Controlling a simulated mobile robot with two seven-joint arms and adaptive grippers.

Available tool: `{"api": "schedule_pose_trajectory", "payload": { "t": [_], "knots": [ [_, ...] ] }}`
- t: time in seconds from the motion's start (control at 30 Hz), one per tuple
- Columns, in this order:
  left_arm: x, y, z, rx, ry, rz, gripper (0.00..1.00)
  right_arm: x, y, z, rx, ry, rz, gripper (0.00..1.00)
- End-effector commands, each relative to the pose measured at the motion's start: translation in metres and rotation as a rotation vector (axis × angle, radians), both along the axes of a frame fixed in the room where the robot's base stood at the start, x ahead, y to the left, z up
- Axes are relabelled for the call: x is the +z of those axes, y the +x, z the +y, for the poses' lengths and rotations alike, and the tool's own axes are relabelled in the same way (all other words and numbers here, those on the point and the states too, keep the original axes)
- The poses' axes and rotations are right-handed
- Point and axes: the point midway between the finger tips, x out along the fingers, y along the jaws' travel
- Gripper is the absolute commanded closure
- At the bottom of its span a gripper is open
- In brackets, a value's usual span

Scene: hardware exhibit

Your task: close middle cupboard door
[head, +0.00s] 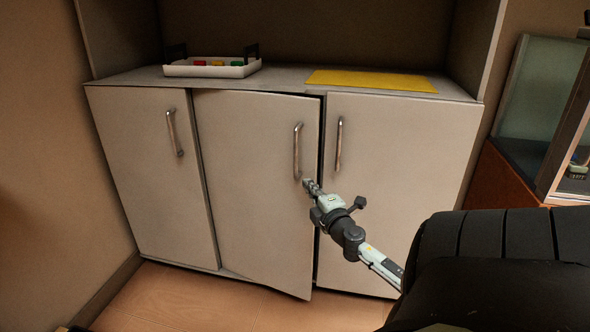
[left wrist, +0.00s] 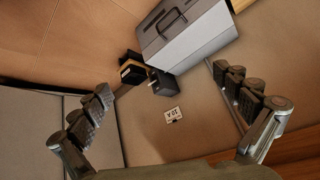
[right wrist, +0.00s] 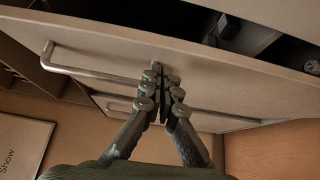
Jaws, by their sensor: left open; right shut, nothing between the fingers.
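The middle cupboard door (head: 250,190) is a beige panel standing slightly ajar, with its right edge out from the cabinet and a dark gap beside it. Its metal handle (head: 297,150) is upright near that edge. My right gripper (head: 309,186) is shut and empty, just below and right of the handle. In the right wrist view its fingertips (right wrist: 163,78) meet or nearly meet the door panel (right wrist: 215,65); contact is unclear. The handle (right wrist: 90,67) is beside them. My left gripper (left wrist: 163,88) is open and empty in the left wrist view, outside the head view.
The left door (head: 145,150) and right door (head: 410,180) look shut. A white tray (head: 212,71) and yellow mat (head: 372,80) lie on the counter. A glass case (head: 540,100) stands at right. A grey box (left wrist: 187,35) is near my left gripper.

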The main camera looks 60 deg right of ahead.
Motion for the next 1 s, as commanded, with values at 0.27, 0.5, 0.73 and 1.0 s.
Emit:
{"api": "schedule_pose_trajectory", "payload": {
  "t": [0.27, 0.5, 0.73, 1.0],
  "knots": [
    [0.026, 0.036, -0.036, -0.069, -0.076, -0.216, 0.00, -0.001, 0.008, -0.047, -0.001, -0.001, -0.001, 1.00],
    [0.037, 0.046, -0.046, -0.088, -0.100, -0.282, 0.00, 0.000, 0.011, -0.061, 0.000, 0.000, 0.000, 1.00],
    [0.038, 0.046, -0.047, -0.089, -0.102, -0.287, 0.00, 0.000, 0.011, -0.062, 0.000, 0.000, 0.000, 1.00],
    [0.037, 0.046, -0.047, -0.089, -0.101, -0.285, 0.00, 0.000, 0.011, -0.061, 0.000, 0.000, 0.000, 1.00]
  ]
}}
